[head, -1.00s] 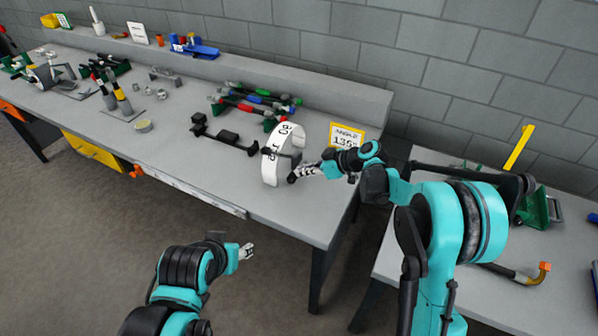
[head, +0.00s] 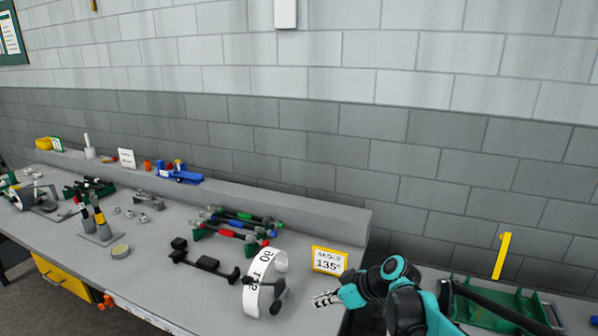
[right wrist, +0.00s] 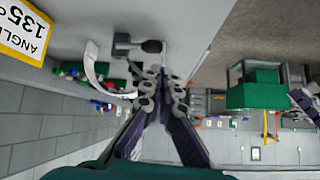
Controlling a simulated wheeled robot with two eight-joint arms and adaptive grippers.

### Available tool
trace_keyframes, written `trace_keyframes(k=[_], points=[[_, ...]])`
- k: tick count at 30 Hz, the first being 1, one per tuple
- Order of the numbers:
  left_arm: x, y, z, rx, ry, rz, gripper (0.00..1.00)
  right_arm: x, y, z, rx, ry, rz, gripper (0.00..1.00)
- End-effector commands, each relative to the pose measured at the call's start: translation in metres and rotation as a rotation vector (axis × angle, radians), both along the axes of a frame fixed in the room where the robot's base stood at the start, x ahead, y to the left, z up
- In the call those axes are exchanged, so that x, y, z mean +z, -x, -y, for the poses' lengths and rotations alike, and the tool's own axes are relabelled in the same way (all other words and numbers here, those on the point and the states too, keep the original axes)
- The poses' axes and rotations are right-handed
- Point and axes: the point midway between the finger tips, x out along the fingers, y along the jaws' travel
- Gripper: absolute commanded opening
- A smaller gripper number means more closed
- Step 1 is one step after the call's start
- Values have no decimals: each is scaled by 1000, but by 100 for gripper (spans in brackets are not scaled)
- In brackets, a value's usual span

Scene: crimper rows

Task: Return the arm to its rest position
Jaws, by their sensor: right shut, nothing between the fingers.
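My right gripper (head: 326,298) is shut and empty at the right end of the grey workbench. It also shows in the right wrist view (right wrist: 165,85), with its fingers together. It hangs just right of a white curved angle scale (head: 254,284) with a black knob, apart from it as far as I can tell. The scale also shows in the right wrist view (right wrist: 91,68). The teal and black right arm comes in from the lower right of the head view. My left gripper is outside the head view.
A yellow-framed "ANGLE 135°" sign (head: 328,261) stands close behind the right gripper. A black bar fixture (head: 203,262) and several coloured-handled tools (head: 232,229) lie left of the scale. A green tray (head: 500,306) stands on the right. The wall runs behind the bench.

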Motion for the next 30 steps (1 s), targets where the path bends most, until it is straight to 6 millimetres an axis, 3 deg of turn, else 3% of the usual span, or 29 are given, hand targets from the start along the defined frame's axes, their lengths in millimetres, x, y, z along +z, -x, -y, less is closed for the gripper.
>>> trace_keyframes(k=[1, 7, 15, 21, 30], points=[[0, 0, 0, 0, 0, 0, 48, 6, 21, 5, -58, 27, -33, 0], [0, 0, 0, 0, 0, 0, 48, 15, 96, 37, -349, 125, -145, 0], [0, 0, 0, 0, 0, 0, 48, 1, 190, 87, -739, 191, -173, 0], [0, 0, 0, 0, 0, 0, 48, -14, 229, 114, -928, 189, -145, 0], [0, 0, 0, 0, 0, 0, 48, -19, 239, 122, -989, 182, -131, 0]])
